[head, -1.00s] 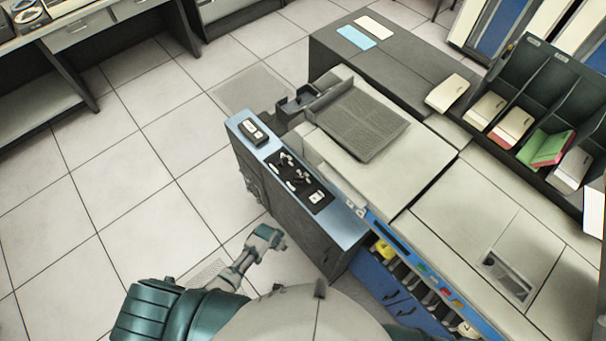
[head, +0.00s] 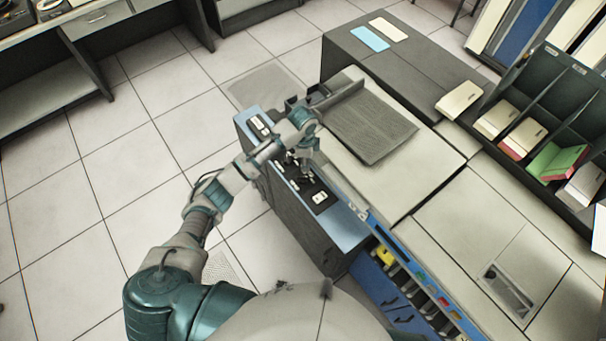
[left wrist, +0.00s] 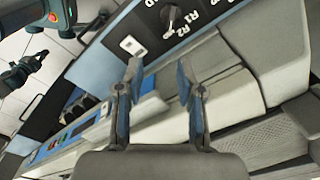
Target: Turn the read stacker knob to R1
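The black control strip (head: 316,190) on the blue panel shows knobs and a white switch, partly covered by my left gripper (head: 300,170) in the head view. In the left wrist view, a knob (left wrist: 172,18) with a pale pointer sits near the top edge, with R1 and R2 marks beside it. I cannot tell which mark it points to. My left gripper (left wrist: 158,68) has its fingers spread, with nothing between them; the knob lies beyond the fingertips. A dark jointed part of mine at the upper left seems to be my right gripper (left wrist: 22,74); its fingers are unclear.
A white switch (left wrist: 132,45) is beside the knob on the panel. The machine's pale top (head: 405,185) and a grey ribbed plate (head: 372,128) lie right of the panel. Card bins (head: 545,120) stand at the far right. Tiled floor (head: 120,170) is clear at left.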

